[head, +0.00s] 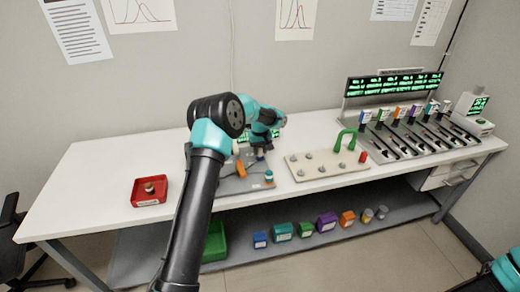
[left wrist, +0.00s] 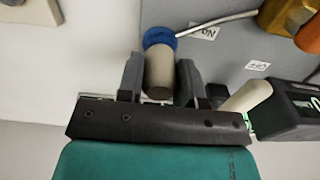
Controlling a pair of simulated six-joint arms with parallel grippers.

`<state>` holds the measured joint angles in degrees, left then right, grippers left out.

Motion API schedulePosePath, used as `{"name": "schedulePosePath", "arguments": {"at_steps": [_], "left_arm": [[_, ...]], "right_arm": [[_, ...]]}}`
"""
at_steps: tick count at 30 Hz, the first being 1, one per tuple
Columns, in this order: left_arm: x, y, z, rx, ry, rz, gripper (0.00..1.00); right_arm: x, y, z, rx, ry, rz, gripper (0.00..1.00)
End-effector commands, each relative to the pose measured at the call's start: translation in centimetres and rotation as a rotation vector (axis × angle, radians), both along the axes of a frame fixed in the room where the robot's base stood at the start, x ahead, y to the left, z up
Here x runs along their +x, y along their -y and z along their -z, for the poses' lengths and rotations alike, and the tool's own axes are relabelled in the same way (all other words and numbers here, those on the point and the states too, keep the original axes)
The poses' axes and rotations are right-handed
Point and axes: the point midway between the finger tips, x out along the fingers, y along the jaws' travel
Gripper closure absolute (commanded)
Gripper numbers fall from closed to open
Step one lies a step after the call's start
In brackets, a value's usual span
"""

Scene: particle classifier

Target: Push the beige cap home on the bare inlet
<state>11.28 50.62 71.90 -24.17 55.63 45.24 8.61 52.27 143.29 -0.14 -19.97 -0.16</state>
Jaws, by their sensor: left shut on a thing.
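My left gripper (head: 262,154) is over the grey instrument plate (head: 232,186) in the head view. In the left wrist view, its two dark fingers (left wrist: 160,82) are shut on a beige cylinder, the beige cap (left wrist: 159,74). A round blue part (left wrist: 159,38) shows right at the cap's far end, with a thin white tube running from it to the upper right. I cannot tell whether the cap and the blue part touch, or how deep the cap sits. No bare inlet can be made out clearly. My right gripper is outside the frames.
A red tray (head: 136,198) holding a small dark and beige part stands at left. A pale board (head: 305,177) with several knobs and a green arch lies at right. In the left wrist view, another beige cylinder (left wrist: 247,96) and a dark device (left wrist: 285,108) are close to the right finger.

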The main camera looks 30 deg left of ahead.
Motion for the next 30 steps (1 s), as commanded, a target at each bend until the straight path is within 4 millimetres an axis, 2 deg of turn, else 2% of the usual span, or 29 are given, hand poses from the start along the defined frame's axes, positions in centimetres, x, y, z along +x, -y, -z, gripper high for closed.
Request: {"name": "schedulePosePath", "arguments": {"at_steps": [13,14,21,23,30], "left_arm": [[-0.07,0.02,1.00,-0.001,-0.004,0.000,0.89],[-0.07,0.01,1.01,-0.001,-0.002,0.000,0.66],[-0.04,0.01,0.95,-0.001,-0.002,0.000,0.43],[-0.04,0.01,0.94,0.000,-0.001,0.000,0.37],[-0.03,0.02,0.90,0.000,-0.001,0.000,0.37]], "right_arm": [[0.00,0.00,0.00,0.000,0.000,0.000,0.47],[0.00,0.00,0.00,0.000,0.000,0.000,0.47],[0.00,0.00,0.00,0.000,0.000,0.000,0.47],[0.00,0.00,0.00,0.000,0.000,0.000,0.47],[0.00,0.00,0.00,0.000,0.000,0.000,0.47]]}}
